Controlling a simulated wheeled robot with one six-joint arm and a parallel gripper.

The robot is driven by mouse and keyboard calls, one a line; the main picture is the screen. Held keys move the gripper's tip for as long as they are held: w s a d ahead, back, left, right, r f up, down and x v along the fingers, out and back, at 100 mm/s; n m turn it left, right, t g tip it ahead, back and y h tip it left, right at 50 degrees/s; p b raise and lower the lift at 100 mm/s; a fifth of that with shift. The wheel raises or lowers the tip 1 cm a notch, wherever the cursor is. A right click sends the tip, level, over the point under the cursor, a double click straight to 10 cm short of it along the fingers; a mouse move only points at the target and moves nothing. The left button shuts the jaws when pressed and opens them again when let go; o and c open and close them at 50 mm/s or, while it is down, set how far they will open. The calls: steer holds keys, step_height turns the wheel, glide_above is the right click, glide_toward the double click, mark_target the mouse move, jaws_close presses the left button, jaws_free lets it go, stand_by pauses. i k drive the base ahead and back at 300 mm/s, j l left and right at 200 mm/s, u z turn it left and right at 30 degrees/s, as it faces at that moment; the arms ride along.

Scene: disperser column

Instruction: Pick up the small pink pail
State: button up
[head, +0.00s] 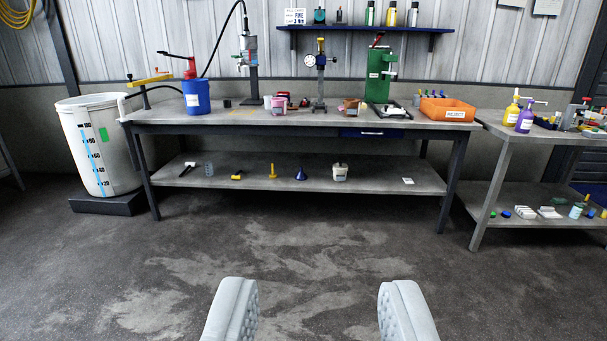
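The small pink pail (279,107) stands on the top of the long workbench (220,126), left of the bench's middle. It is small in the view, and I cannot make out its handle. A small pale container stands close at its left, and dark red items are just behind and to its right. My gripper (318,305) is at the bottom of the view with its two grey fingers wide apart. It is open and empty, over the floor and well short of the bench.
A blue drum (196,97), grey stand (320,75), green press (380,78) and orange bin (447,109) stand on the bench. A large white tank (98,145) is at left, a side table (540,127) at right. The floor (290,245) before the bench is clear.

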mark_target(279, 105)
steer(key=i, duration=3.4)
steer(key=i+z, duration=0.25)
steer(key=i+j+z, duration=0.15)
steer(key=i+z, duration=0.15)
